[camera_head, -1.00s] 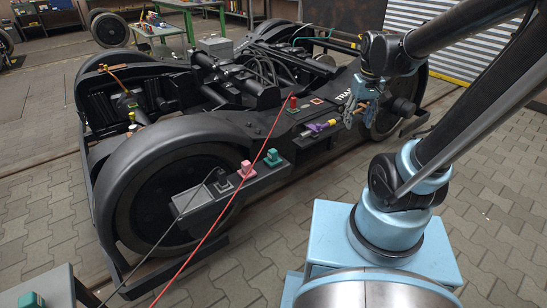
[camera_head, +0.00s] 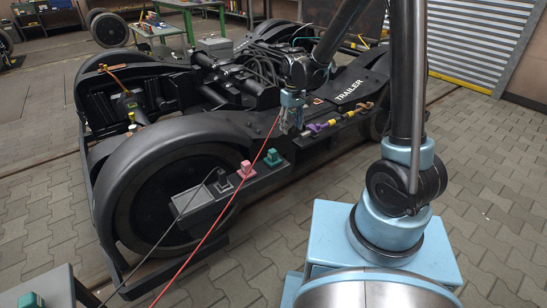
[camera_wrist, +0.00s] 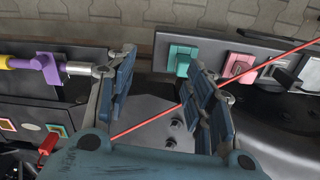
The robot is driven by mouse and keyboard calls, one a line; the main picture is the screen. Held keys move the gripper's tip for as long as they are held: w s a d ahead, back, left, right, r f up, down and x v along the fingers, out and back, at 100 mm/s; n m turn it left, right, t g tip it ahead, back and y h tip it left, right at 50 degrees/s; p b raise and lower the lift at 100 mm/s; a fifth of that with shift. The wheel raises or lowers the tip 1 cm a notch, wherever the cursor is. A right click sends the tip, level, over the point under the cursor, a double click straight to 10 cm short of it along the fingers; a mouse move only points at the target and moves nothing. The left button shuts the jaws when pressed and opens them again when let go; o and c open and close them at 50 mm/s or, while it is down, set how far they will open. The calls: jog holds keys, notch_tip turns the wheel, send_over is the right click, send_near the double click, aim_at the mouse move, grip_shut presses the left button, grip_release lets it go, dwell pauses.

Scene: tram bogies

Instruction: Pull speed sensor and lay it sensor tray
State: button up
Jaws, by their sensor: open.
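My gripper (camera_head: 291,126) is over the near side beam of the bogie. A purple fitting (camera_head: 314,127) with yellow sleeves lies along the beam, right of my gripper in the head view. In the wrist view the purple fitting (camera_wrist: 42,64) has a silver end (camera_wrist: 80,69) close to the left finger. I cannot tell for sure whether this is the speed sensor. A grey tray-like box (camera_head: 191,202) sits at the left end of the connector ledge; I cannot confirm it as the sensor tray.
A taut red cable (camera_head: 225,215) crosses the ledge and passes close to my gripper; it also shows in the wrist view (camera_wrist: 147,124). Paved floor (camera_head: 480,190) is free at the right.

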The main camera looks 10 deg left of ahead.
jog(key=n, duration=0.1)
send_over(272, 150)
notch_tip(272, 150, down, 7)
jog(key=shift+d+f, duration=0.1)
jog(key=shift+d, duration=0.05)
jog(key=shift+f, duration=4.45)
grip_shut()
jog(key=shift+r, duration=0.1)
